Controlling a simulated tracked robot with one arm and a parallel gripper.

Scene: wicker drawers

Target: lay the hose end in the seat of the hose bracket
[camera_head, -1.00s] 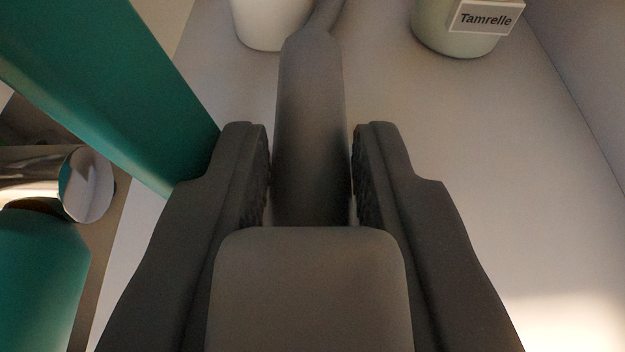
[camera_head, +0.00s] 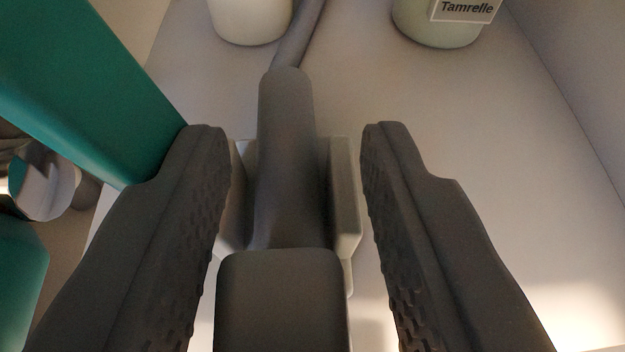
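The grey hose end (camera_head: 287,150) lies between two pale upright walls of the hose bracket (camera_head: 345,195), in its seat. Its thick dark block (camera_head: 281,300) is nearest me, and the thin hose (camera_head: 300,35) runs away at the top. My gripper (camera_head: 296,135) is open, with a finger on each side of the hose end and bracket. A gap shows between the right finger and the bracket's right wall. The left finger is close to the left wall; I cannot tell if they touch. The bottom of the seat is hidden under the hose end.
A white pot (camera_head: 250,18) and a greenish pot (camera_head: 436,22) labelled "Tamrelle" stand at the back. A large green bar (camera_head: 90,85) slants close by my left finger. A shiny metal cylinder (camera_head: 45,185) is at far left. The pale surface on the right is clear.

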